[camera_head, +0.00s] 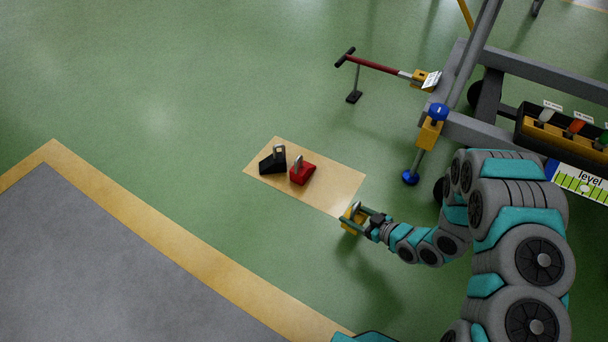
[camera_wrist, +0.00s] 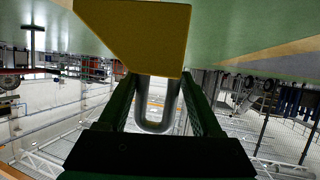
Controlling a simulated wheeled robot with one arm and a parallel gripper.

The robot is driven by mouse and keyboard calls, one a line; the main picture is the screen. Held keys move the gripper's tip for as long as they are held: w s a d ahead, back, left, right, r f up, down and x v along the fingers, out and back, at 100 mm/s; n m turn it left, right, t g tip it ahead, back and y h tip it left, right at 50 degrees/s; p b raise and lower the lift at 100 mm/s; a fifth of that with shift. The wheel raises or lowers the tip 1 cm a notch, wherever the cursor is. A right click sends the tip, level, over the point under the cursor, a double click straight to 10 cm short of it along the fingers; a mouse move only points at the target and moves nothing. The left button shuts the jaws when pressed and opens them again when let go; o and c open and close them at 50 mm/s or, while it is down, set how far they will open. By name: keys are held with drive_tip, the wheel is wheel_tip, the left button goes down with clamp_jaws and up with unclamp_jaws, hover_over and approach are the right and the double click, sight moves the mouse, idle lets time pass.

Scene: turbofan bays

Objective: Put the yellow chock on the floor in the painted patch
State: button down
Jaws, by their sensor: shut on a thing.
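The yellow chock (camera_head: 347,222) is in my gripper (camera_head: 366,216), at the lower right end of the painted patch (camera_head: 333,185). In the wrist view the yellow chock (camera_wrist: 140,35) fills the top middle, and its grey loop handle (camera_wrist: 155,122) sits between my gripper's two fingers (camera_wrist: 158,105). The fingers are shut on that handle. The patch is a tan rectangle on the green floor. I cannot tell exactly how high the chock is above the floor.
A black chock (camera_head: 271,163) and a red chock (camera_head: 302,174) stand side by side on the patch's left part. Open green floor is at left.

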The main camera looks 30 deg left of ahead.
drive_tip(key=shift+s+a+f, duration=0.3)
drive_tip(key=shift+s+a, duration=0.15)
drive_tip(key=shift+s, duration=0.35)
drive_tip(key=shift+s+a+n+g, duration=0.15)
drive_tip(key=shift+a+n+g, duration=0.15)
drive_tip(key=shift+w+a+f+b, duration=0.35)
drive_tip(key=shift+w+a+f, duration=0.55)
drive_tip(key=shift+w+a, duration=0.95)
drive_tip(key=shift+w+a+f+b, duration=0.3)
drive_tip(key=shift+w+a+f, duration=0.55)
drive_tip(key=shift+w+a, duration=0.95)
drive_tip(key=shift+w+a+f+b, duration=0.35)
drive_tip(key=shift+w+a+f, duration=0.55)
drive_tip(key=shift+w+a, duration=0.9)
drive_tip(key=shift+s+a+r, duration=0.1)
drive_tip(key=shift+s+a, duration=0.2)
drive_tip(key=shift+a, duration=0.05)
drive_tip(key=shift+c, duration=0.2)
unclamp_jaws()
